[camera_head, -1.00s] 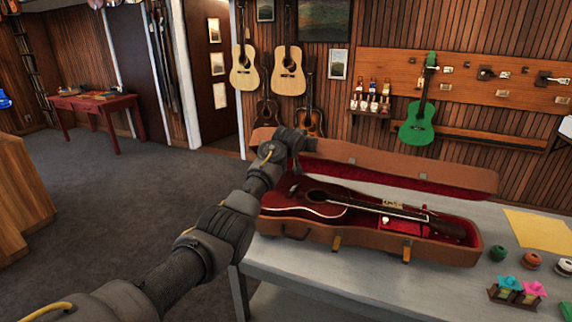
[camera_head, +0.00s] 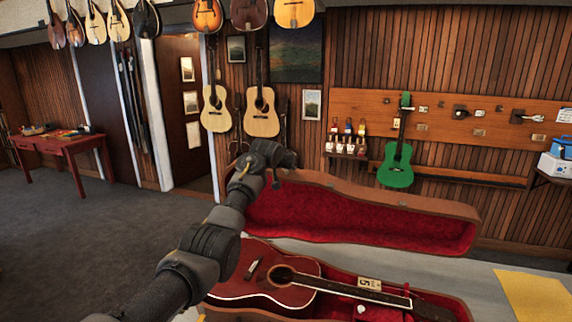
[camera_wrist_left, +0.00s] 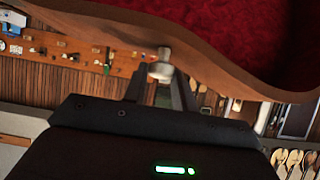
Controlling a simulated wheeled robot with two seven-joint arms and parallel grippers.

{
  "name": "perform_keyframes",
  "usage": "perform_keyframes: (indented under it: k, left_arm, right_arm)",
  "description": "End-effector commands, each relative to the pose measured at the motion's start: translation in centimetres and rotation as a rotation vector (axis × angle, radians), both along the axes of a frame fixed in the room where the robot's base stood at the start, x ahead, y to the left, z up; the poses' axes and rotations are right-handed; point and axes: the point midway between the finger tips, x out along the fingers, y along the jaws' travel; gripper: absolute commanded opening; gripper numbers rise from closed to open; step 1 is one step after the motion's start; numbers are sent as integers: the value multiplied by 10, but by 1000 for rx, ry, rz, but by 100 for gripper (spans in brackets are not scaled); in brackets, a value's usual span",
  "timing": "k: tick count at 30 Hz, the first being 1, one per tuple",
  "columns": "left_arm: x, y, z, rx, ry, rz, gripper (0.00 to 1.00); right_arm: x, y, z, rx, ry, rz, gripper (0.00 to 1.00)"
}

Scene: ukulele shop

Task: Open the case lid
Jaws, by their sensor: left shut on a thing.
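The brown case lid (camera_head: 350,221) stands raised with its red lining facing me. The case body (camera_head: 458,306) below is open, and a dark red ukulele (camera_head: 265,290) lies in it with a small "5" tag. My left gripper (camera_head: 285,170) is at the lid's upper left edge. In the left wrist view the lid (camera_wrist_left: 215,62) fills the top right, and a pale metal knob on its rim sits between the fingertips of my left gripper (camera_wrist_left: 158,78). The gripper is shut on the lid there. My right gripper is not in view.
The grey table (camera_head: 480,280) carries the case, with a yellow sheet (camera_head: 535,296) to its right. A green ukulele (camera_head: 396,160) and a wooden board (camera_head: 440,118) hang on the wall behind. Open carpet (camera_head: 95,235) lies to the left.

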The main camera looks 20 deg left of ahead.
Motion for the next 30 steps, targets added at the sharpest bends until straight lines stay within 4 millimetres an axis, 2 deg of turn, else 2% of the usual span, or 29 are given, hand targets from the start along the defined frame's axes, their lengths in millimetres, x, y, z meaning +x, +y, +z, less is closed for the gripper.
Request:
perform_keyframes:
  k: [6, 14, 15, 16, 25, 30]
  left_arm:
    - [-4, 3, -4, 0, 20, 1, 0]
    - [-5, 6, -4, 0, 20, 5, 0]
    - [-5, 6, -4, 0, 19, 5, 32]
    - [-5, 6, -3, 0, 19, 5, 35]
    - [-5, 4, -2, -1, 17, 3, 35]
    - [-13, 2, 2, -2, 13, 0, 35]
  right_arm:
    - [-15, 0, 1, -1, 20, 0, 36]
    - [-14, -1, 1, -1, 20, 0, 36]
    - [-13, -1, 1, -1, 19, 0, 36]
    - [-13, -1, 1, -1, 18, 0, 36]
    - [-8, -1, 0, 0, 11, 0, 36]
    - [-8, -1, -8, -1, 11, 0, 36]
